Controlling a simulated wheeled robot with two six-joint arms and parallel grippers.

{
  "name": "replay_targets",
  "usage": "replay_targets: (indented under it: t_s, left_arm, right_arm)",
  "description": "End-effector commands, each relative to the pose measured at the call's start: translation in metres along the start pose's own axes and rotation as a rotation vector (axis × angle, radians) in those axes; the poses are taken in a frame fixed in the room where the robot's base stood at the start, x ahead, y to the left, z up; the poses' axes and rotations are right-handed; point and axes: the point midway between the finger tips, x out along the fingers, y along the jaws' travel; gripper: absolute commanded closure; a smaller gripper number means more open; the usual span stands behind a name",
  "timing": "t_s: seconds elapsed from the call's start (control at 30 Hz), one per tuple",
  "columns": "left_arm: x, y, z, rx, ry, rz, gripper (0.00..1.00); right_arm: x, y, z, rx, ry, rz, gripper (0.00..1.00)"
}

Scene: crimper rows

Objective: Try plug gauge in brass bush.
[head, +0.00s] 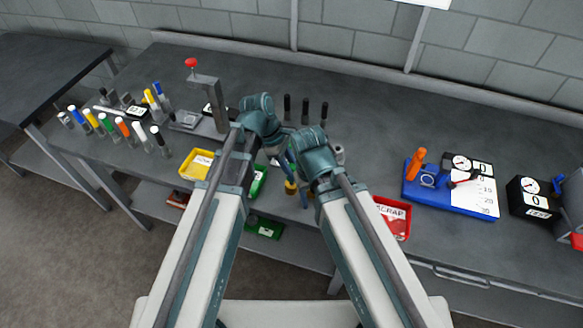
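My two arms meet over the middle of the bench. My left gripper (279,153) and my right gripper (293,160) are close together, and their fingers are largely hidden by the wrists. A thin blue rod-like piece (303,193) slants down between them; I cannot tell whether it is the plug gauge or who holds it. A small brass-coloured piece (290,187), perhaps the brass bush, shows just below the grippers. I cannot tell whether it is held or whether the rod touches it. Several black-handled pins (305,107) stand upright behind the grippers.
A press with a red knob (207,95) and several coloured markers (108,125) stand left. A yellow tray (197,165) and a green tray (257,184) lie near the front edge. Right are a red scrap tray (394,221), a blue gauge board (450,203) and a black dial box (530,200).

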Motion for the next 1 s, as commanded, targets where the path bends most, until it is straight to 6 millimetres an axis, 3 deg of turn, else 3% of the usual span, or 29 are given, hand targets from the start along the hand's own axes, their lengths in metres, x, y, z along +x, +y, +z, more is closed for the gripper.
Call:
replay_targets:
  t_s: [1.0]
  left_arm:
    - [0.009,0.0,-0.0037,0.0,0.0,0.0,1.0]
  right_arm:
    - [0.0097,-0.0009,-0.0006,0.0,0.0,0.0,0.5]
